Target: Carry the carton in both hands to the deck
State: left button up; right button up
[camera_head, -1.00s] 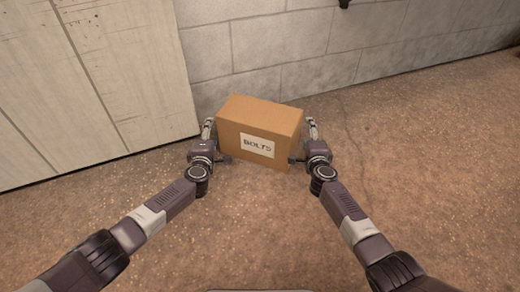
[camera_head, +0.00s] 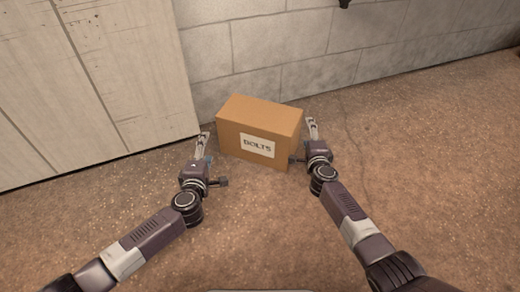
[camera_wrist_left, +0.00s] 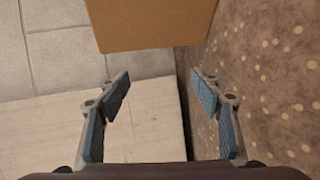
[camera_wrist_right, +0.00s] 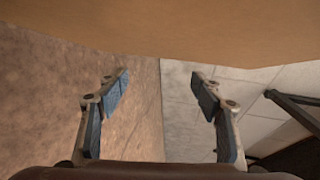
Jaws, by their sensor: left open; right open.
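The carton (camera_head: 233,138) is a brown cardboard box with a white label reading BOLTS. It stands on the floor close to the block wall in the head view. My left gripper (camera_head: 205,142) is open and empty, to the left of the carton with a gap between them. In the left wrist view, the carton (camera_wrist_left: 150,22) shows beyond the open fingers. My right gripper (camera_head: 311,130) is open beside the carton's right side. In the right wrist view, the carton (camera_wrist_right: 180,28) fills the top, close to the fingers; I cannot tell whether they touch. No deck can be made out.
A grey block wall (camera_head: 300,50) runs behind the carton. A pale plank panel (camera_head: 100,80) stands at the left, close to my left gripper. The brown speckled floor (camera_head: 260,230) is clear in front and to the right.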

jog(key=shift+s, duration=0.2)
pick_arm(q)
jog(key=shift+v, duration=1)
pick_arm(e)
jog(key=v, duration=1.1)
jog(key=shift+s, duration=0.3)
jog(key=shift+r, duration=0.15)
pick_arm(q)
jog(key=shift+r+p, duration=1.7)
pick_arm(e)
jog(key=s+d, duration=0.3)
jog(key=d, duration=0.2)
jog(key=shift+s, duration=0.15)
